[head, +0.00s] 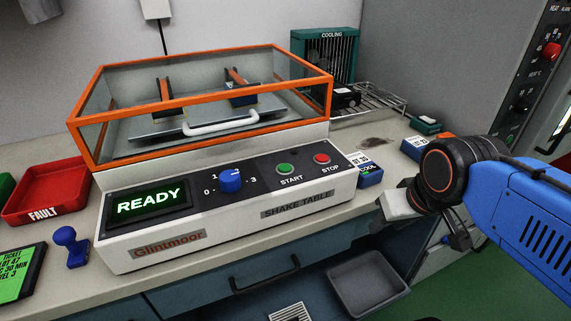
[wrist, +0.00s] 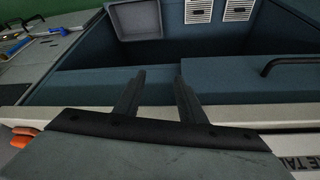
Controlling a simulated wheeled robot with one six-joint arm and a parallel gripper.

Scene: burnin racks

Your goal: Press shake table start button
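The shake table (head: 230,215) stands on the bench with a dark front panel. Its green start button (head: 285,169) sits right of the blue knob (head: 231,180), and the red stop button (head: 321,159) is further right. The display (head: 153,203) reads READY. The orange-framed clear cover (head: 200,105) looks lowered over the platform. My gripper (head: 385,212) is right of the shake table, low by the bench's front edge, apart from the buttons. In the wrist view its two dark fingers (wrist: 157,95) stand apart with nothing between them. The start button is not in the wrist view.
A blue-and-white box (head: 369,172) lies between the shake table and my arm. A red FAULT tray (head: 48,192), a blue stamp-like object (head: 71,246) and a green-screen ticket (head: 20,276) are at left. A grey bin (head: 367,283) sits below. A cooling unit (head: 325,55) stands behind.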

